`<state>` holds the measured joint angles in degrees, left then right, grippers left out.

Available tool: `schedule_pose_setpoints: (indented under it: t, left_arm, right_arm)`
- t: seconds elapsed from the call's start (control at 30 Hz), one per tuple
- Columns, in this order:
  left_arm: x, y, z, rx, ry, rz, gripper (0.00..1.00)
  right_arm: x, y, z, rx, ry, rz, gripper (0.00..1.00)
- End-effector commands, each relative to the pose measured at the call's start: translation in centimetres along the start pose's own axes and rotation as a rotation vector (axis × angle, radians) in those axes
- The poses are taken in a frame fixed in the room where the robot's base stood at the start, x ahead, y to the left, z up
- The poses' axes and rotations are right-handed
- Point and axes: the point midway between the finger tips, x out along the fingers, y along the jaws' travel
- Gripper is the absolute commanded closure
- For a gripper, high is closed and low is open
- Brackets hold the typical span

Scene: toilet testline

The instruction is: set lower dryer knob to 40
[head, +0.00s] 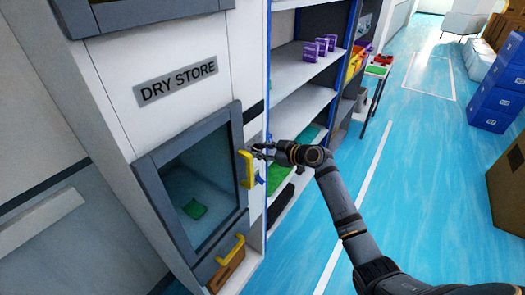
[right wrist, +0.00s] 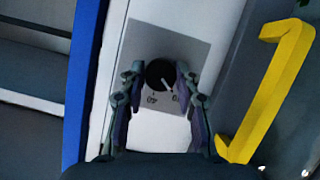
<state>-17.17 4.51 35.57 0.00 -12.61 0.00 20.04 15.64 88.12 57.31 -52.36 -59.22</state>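The dryer cabinet marked DRY STORE (head: 178,82) stands at the left in the head view. The black round knob (right wrist: 160,74) sits on a grey plate (right wrist: 183,52) in the right wrist view. Its white pointer line slants to the lower right, toward the right one of two small upside-down labels; the left label looks like 40. My right gripper (head: 260,151) is at the cabinet's front edge. In the right wrist view its fingers (right wrist: 160,78) stand apart on either side of the knob, very close to it; firm contact is not clear. My left gripper is not in view.
A yellow door handle (head: 246,168) is close beside my right gripper, and another yellow handle (head: 233,249) is lower. Blue-edged shelves (head: 300,103) stand just right of the cabinet. Blue boxes (head: 496,98) are far right; the blue floor between is clear.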

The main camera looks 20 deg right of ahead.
Motion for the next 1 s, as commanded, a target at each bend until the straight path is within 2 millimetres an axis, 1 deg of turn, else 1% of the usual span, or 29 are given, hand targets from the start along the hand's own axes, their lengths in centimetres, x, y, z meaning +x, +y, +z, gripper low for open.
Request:
schedule_pose_setpoints:
  t: [0.03,0.17,0.37,0.57,0.77,1.0]
  left_arm:
    - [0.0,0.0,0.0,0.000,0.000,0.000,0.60]
    - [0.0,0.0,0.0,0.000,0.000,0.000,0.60]
    - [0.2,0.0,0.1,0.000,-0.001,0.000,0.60]
    - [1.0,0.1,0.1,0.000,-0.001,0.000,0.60]
    - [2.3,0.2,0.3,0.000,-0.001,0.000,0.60]
    - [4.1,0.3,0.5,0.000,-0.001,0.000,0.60]
  right_arm:
    - [0.0,0.0,0.0,0.000,0.000,-0.001,0.82]
    - [0.0,0.0,0.0,0.000,0.000,-0.001,0.99]
    - [0.0,0.0,0.1,0.012,0.000,-0.006,0.99]
    - [0.1,0.0,0.3,0.080,0.002,-0.034,0.99]
    - [0.1,0.1,0.4,0.217,0.008,-0.088,0.99]
    - [0.2,0.1,0.5,0.421,0.016,-0.170,0.99]
